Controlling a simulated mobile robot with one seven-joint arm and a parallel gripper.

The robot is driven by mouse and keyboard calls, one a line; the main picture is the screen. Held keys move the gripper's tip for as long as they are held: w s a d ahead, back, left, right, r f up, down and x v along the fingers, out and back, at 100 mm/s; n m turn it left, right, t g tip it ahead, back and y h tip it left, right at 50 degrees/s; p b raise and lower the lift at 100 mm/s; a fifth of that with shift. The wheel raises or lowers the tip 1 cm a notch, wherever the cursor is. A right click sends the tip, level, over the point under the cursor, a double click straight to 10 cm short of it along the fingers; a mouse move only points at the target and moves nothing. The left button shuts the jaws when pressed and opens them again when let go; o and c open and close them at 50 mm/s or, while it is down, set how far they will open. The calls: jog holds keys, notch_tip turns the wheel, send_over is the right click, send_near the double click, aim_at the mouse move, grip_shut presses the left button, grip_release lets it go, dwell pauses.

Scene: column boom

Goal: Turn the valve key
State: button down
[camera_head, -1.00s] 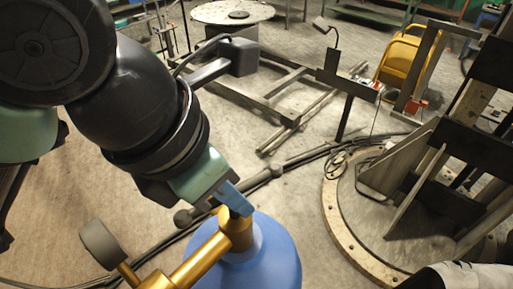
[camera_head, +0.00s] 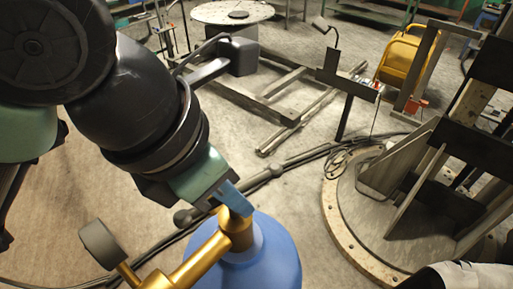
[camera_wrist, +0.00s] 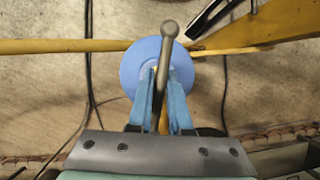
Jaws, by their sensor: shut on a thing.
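The grey valve key (camera_head: 184,217) shows its ball end just left of my fingers in the head view. In the wrist view the key (camera_wrist: 165,55) is a rod with a round knob, lying between the blue fingertips and sticking out beyond them. My gripper (camera_head: 233,198) is shut on it, directly above the brass valve (camera_head: 236,232) on a blue gas cylinder (camera_head: 265,262). The cylinder's round top (camera_wrist: 130,72) shows below the fingers in the wrist view. The key's seat on the valve is hidden by my fingers.
A brass pipe (camera_head: 205,262) and a round gauge (camera_head: 100,243) stand left of the valve. Dark cables (camera_head: 300,158) cross the floor behind. A round base with a steel frame (camera_head: 350,215) stands right.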

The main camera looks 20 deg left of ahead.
jog(key=c, duration=0.8)
grip_release()
jog(key=shift+o, duration=0.2)
jog(key=shift+r, duration=0.1)
